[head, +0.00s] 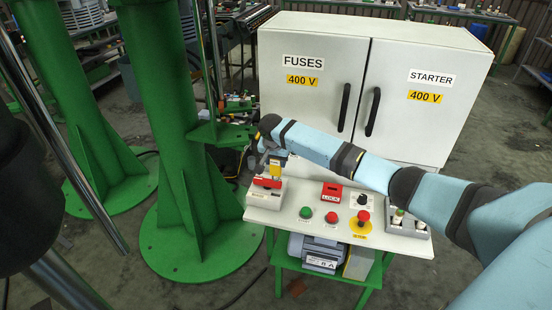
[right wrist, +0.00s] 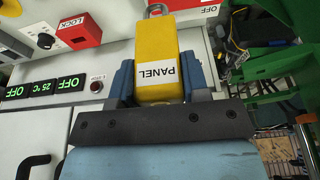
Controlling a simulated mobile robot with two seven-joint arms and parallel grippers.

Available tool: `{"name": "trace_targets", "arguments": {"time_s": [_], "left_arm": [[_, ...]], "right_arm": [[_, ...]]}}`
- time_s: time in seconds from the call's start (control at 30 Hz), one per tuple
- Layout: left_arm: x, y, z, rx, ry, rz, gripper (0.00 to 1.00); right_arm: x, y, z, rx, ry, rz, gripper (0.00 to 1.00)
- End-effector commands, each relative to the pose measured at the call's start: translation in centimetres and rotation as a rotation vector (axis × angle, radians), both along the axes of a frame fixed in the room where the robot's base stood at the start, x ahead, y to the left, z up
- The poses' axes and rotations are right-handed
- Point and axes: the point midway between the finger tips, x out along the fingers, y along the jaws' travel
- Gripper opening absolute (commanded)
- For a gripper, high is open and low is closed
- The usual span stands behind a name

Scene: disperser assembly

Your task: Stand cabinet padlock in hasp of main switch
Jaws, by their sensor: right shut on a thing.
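My right gripper (head: 273,162) is shut on the yellow cabinet padlock (head: 275,170). In the right wrist view the padlock (right wrist: 158,62) sits between the two blue fingers (right wrist: 158,84), with a white label reading PANEL upside down. Its metal shackle (right wrist: 156,10) points away from the gripper and is cut by the top edge. The main switch (head: 268,183), a red handle on a pale box, stands at the left end of the bench panel, just below the padlock in the head view. Its hasp is too small to make out, so contact with the shackle cannot be told. My left gripper is not in view.
On the panel are a red LOCK box (head: 332,190), a green button (head: 306,212), a red button (head: 332,217), a red-and-yellow stop button (head: 362,218) and a rotary knob (head: 363,200). The white cabinet (head: 312,75) stands behind. A green column (head: 165,110) stands left.

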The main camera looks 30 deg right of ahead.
Motion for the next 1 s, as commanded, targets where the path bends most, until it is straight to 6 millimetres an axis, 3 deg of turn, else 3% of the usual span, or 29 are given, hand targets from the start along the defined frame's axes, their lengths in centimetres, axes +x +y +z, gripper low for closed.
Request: {"name": "trace_targets", "arguments": {"time_s": [0.27, 0.6, 1.0], "left_arm": [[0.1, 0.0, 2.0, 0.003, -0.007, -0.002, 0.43], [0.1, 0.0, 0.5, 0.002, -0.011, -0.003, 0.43], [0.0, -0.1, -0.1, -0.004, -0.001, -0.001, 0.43]], "right_arm": [[0.0, 0.1, 0.5, 0.0, 0.0, 0.005, 0.06], [0.0, 0.1, -3.5, 0.0, 0.0, 0.005, 0.06], [0.0, 0.1, -5.7, -0.001, -0.001, 0.006, 0.06]]}}
